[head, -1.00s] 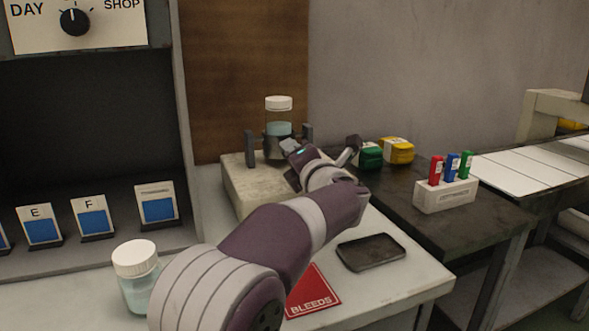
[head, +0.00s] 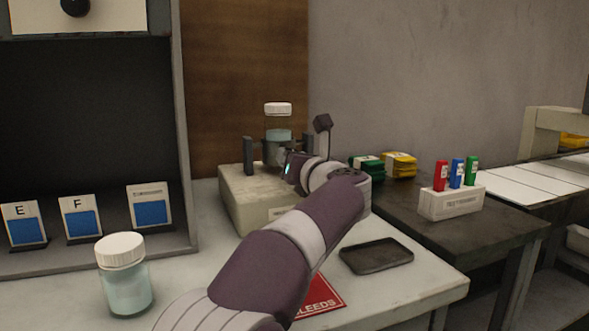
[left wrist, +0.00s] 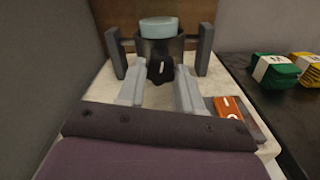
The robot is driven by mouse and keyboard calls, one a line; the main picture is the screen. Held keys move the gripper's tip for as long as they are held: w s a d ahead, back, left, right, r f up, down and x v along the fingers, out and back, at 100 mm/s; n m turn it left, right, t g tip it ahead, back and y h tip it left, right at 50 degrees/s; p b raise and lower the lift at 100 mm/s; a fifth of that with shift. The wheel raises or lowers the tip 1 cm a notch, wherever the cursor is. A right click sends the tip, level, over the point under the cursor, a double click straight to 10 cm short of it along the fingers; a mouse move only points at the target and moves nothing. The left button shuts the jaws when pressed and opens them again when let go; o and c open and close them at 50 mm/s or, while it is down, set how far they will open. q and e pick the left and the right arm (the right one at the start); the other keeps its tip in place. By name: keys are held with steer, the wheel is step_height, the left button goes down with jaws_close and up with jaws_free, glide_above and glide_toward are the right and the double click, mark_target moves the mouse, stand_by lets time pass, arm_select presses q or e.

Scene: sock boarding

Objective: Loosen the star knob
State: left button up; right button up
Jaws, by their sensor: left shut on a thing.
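The star knob (left wrist: 160,70) is dark with a white mark and sits on the front of the jar clamp, in the left wrist view. The clamp has two grey posts (head: 248,156) and stands on a pale machine base (head: 240,199). A white-capped jar (head: 278,122) with bluish liquid is held upright in it. My left gripper (left wrist: 160,88) is shut on the star knob, one finger at each side. In the head view the gripper (head: 279,156) is at the clamp front, and my wrist mostly hides the knob. My right gripper is not in view.
An orange switch (left wrist: 228,108) is on the base, right of my fingers. A second jar (head: 125,278), a black tray (head: 376,256) and a red card (head: 322,297) lie on the bench. Green (head: 367,168) and yellow (head: 399,165) packs and a marker holder (head: 451,201) are on the dark table.

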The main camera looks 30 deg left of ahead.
arm_select(q)
steer(key=shift+n+b, duration=0.3)
steer(key=shift+n, duration=0.2)
steer(key=o, duration=1)
steer(key=shift+o, duration=0.2)
steer(key=p+v, duration=0.2)
steer(key=v, duration=1)
steer(key=shift+s+d, duration=0.2)
steer(key=shift+s, duration=0.05)
